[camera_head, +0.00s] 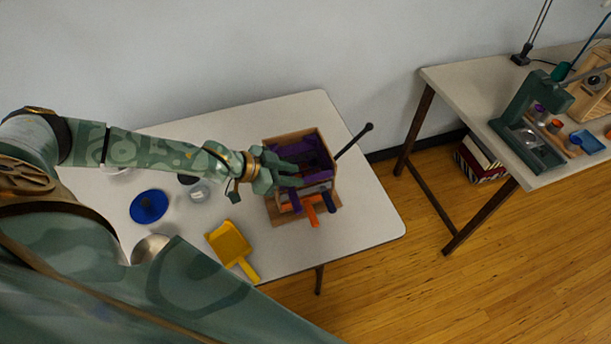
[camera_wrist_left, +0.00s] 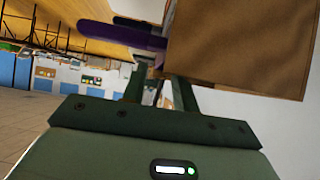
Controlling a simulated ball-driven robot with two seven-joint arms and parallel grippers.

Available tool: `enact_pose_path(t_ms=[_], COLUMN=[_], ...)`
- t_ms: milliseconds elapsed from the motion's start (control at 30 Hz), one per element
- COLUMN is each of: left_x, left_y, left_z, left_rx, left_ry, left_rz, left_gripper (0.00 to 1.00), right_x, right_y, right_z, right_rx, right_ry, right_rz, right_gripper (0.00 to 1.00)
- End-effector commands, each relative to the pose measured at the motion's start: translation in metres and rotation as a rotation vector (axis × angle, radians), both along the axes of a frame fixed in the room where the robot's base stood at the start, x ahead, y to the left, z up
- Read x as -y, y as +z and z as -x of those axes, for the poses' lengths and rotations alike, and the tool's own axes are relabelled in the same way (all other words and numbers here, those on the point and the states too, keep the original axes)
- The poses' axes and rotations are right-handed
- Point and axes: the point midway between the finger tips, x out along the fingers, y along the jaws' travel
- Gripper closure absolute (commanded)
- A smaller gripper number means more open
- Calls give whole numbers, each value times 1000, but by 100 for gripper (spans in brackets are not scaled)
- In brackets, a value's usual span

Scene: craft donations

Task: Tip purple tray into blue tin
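A wooden box or rack (camera_head: 268,148) stands on the near table and holds purple pieces. I take the purple tray (camera_head: 313,150) to be the one inside it; part of it is hidden by my left gripper. My left gripper (camera_head: 292,174) reaches over the box's left side, its fingers apart. In the left wrist view a purple bar (camera_wrist_left: 115,37) lies just beyond the fingertips (camera_wrist_left: 158,82); it does not look gripped. A round blue thing (camera_head: 149,206), likely the blue tin, sits at the table's left. My right gripper is not in view.
A yellow scoop (camera_head: 230,243) lies near the table's front edge. A glass jar (camera_head: 199,191) and a metal bowl (camera_head: 150,248) stand to the left. A second table (camera_head: 465,95) is at the right.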

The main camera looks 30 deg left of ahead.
Motion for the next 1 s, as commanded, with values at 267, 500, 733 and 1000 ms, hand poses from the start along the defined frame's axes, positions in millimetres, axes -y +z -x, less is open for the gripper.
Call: enact_pose_path(t_ms=[267, 500, 733, 1000], left_x=[22, 26, 26, 26], left_y=[-24, -27, -27, -27], left_z=[-26, -31, -30, -30], left_rx=[0, 0, -1, -1], left_ry=[1, 1, 1, 1], left_rz=[2, 0, 1, 1], left_gripper=[71, 71, 93, 100], right_x=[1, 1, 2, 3], right_y=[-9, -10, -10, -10], right_z=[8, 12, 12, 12], right_rx=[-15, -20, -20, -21], right_ry=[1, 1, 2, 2], right_rz=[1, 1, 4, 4], right_gripper=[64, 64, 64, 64])
